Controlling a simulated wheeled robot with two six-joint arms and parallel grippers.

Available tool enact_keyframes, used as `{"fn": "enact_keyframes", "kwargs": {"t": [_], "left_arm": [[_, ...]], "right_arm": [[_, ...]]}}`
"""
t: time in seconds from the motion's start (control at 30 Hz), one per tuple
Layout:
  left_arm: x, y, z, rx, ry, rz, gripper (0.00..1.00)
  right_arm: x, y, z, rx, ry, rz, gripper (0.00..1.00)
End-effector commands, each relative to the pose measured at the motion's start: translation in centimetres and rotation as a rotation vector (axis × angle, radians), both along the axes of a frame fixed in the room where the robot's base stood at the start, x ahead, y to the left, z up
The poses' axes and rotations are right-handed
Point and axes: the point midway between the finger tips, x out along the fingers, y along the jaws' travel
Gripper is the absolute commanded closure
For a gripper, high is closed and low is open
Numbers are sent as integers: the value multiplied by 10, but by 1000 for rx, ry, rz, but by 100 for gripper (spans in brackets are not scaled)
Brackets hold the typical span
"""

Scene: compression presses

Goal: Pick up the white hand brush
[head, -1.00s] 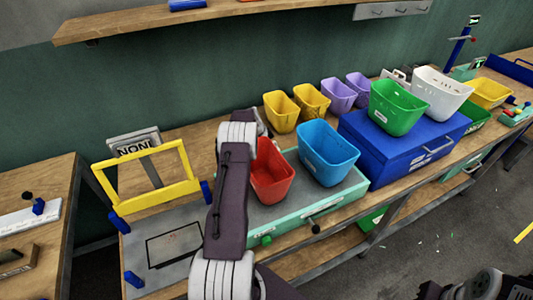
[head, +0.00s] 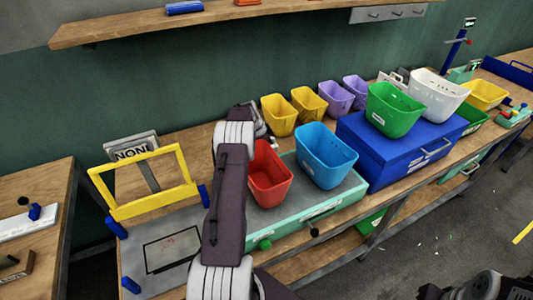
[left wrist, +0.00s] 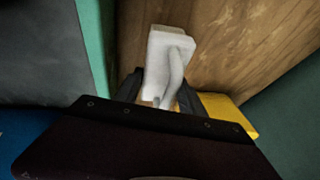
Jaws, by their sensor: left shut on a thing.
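The white hand brush (left wrist: 168,60) shows in the left wrist view, between the two dark fingers of my left gripper (left wrist: 160,93). The gripper is shut on it. The brush stands out beyond the fingertips over the wooden bench top. In the head view, my left arm reaches up past the left side of the red bin (head: 268,172). My own arm hides the fingers and the brush there.
The blue bin (head: 327,155) stands beside the red one on a teal-edged grey platform (head: 320,204). Yellow bins (head: 279,114) stand behind. A yellow frame (head: 150,207) is left of my arm. A wall shelf (head: 210,20) runs above.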

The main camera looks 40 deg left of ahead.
Motion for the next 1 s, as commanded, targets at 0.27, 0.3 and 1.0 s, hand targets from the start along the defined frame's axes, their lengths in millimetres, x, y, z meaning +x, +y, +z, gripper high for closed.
{"fn": "enact_keyframes", "kwargs": {"t": [0.27, 0.3, 1.0], "left_arm": [[1, 1, 121, 6, -7, 0, 97], [1, 1, 137, 6, -6, 1, 97], [0, 0, 239, 1, 0, 0, 97]], "right_arm": [[0, 0, 7, 0, 0, 0, 64], [0, 0, 11, 0, 0, 0, 64], [0, 0, 69, 0, 0, 0, 64]]}}
